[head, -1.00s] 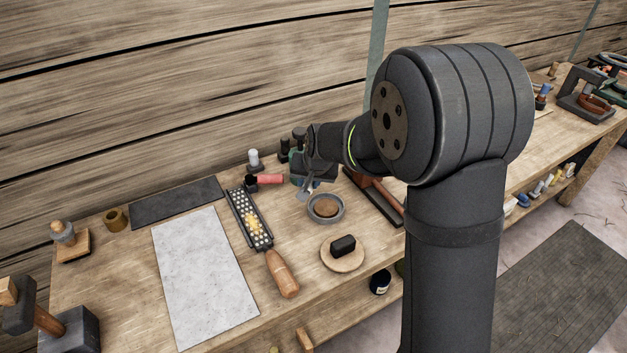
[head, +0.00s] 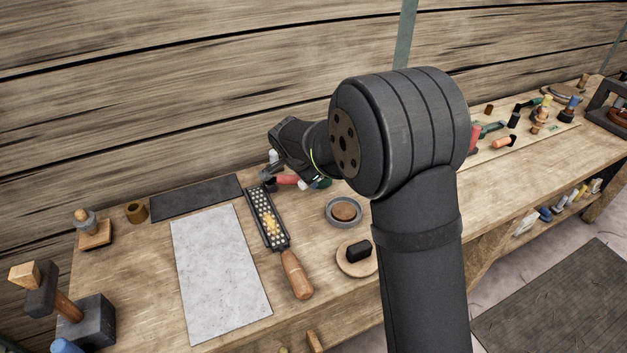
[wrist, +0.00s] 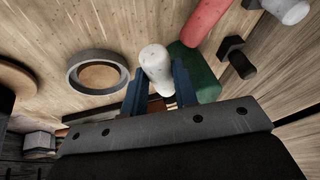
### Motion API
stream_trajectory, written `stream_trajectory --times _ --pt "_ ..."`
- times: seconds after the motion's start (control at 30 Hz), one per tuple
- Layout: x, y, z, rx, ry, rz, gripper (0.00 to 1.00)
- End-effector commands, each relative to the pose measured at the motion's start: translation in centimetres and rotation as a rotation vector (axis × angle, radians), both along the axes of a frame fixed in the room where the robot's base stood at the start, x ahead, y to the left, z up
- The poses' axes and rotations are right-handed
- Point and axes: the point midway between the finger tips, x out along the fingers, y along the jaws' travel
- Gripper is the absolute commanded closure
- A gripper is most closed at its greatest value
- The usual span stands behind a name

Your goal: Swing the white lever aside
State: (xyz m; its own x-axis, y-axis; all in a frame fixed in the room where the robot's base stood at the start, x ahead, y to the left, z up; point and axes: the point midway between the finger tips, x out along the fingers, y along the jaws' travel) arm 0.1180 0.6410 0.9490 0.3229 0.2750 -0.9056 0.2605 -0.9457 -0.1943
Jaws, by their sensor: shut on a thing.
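The white lever (wrist: 155,65) shows in the wrist view as a rounded white cylinder between my gripper's blue fingers. My gripper (wrist: 155,85) is shut on it. Its lower end is hidden behind the fingers and the gripper body. A green part (wrist: 200,72) lies just right of the fingers, with a red cylinder (wrist: 207,18) beyond it. In the head view my gripper (head: 266,174) is near the back of the bench, close to the red cylinder (head: 287,180). The lever cannot be told apart there.
A round grey dish (head: 329,221) and a wooden disc with a black block (head: 358,251) stand in front. A rasp with a wooden handle (head: 295,275) and a pale slab (head: 215,270) lie left. A white-topped peg (wrist: 287,10) stands near the red cylinder.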

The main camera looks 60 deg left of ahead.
Motion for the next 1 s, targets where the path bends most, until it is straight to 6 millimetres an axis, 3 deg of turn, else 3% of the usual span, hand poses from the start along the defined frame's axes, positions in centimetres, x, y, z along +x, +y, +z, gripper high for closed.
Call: stream_trajectory --times 0.4,1.0 --pt "-0.4 1.8 -0.1 0.001 0.002 -0.234 1.0" --pt "-0.4 2.1 0.0 0.002 0.003 -0.284 1.0"
